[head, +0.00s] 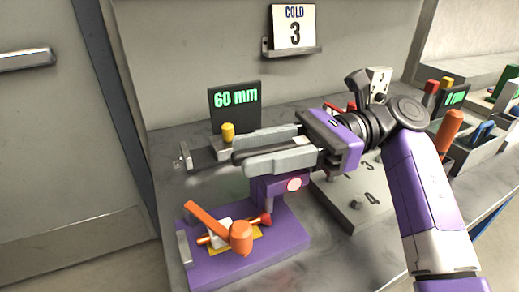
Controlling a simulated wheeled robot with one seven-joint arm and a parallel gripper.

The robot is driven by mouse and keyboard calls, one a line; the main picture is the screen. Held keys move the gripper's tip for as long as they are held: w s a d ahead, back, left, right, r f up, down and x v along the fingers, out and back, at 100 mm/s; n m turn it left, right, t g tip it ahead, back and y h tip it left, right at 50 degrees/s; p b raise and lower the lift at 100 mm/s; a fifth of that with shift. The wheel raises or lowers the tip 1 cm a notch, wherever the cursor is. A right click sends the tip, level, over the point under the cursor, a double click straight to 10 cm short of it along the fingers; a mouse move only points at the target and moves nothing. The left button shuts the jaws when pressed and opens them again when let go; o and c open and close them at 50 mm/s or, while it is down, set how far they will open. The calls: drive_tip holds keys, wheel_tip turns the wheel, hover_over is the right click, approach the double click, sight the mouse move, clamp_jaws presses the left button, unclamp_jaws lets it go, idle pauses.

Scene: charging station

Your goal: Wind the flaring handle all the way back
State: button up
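The flaring tool has a purple base plate (285,237) on the near left of the bench. Its orange handle (208,222) is a bar slanting from upper left down to a thick orange knob (241,238). A red cone (265,219) sits to the right of the knob, below a purple block (267,190). A copper-coloured tube (205,240) shows partly behind the handle. My gripper (234,160) is above and behind the handle in the picture, fingers pointing left. The fingers stand apart, with nothing clearly held. They are clear of the handle.
A dark display reading 60 mm (235,105) stands behind my gripper, with a yellow knob (228,132) in front. A numbered grey block (352,205) lies right of the tool. Bins with coloured handles (475,150) stand far right. A "COLD 3" card (293,27) hangs on the wall.

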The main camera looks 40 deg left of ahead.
sight(307, 142)
drive_tip(key=shift+w, duration=0.1)
drive_tip(key=v, duration=0.4)
drive_tip(key=shift+w+d, duration=0.2)
drive_tip(key=shift+w, duration=0.15)
drive_tip(key=shift+w+d+f+b, duration=0.1)
drive_tip(key=shift+w+d+b, duration=0.15)
drive_tip(key=shift+w+b, duration=0.15)
drive_tip(key=shift+v, duration=1)
